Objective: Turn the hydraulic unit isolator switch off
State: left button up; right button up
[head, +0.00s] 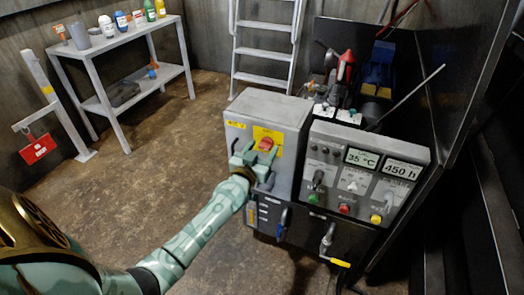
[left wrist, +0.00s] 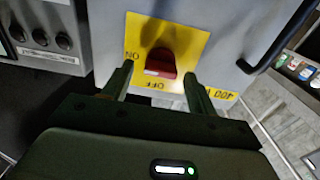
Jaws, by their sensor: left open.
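The isolator switch is a red rotary knob (head: 265,144) on a yellow plate (head: 275,136), on the front of a grey cabinet. In the left wrist view the knob (left wrist: 161,62) shows with ON lettering to its left and OFF lettering below it, upside down. Its exact setting is hard to tell. My left gripper (head: 254,157) is in front of the plate, just below the knob in the head view. In the left wrist view its two fingers (left wrist: 158,82) are apart, one on either side of the knob, with gaps to it. My right gripper is not in view.
A control panel (head: 364,170) with displays, a lever and buttons stands right of the cabinet (head: 275,108). A blue-handled valve (head: 282,222) and a yellow-handled lever (head: 330,247) are below. A bench (head: 110,45) with bottles and a ladder (head: 265,52) stand behind.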

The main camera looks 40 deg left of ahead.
pick_arm(q)
jog(key=c, duration=1)
jog(key=shift+n, duration=0.3)
jog(key=n+p, duration=0.1)
jog(key=n, duration=0.2)
jog(key=shift+r+n, duration=0.1)
jog(key=shift+n, duration=0.2)
jog(key=n+p, duration=0.1)
jog(key=n, duration=0.3)
jog(key=shift+a, duration=0.15)
jog(key=n, duration=0.5)
jog(key=shift+s+f, duration=0.1)
jog(key=shift+f, duration=0.15)
jog(key=shift+f+n, duration=0.1)
jog(key=shift+n, duration=2.2)
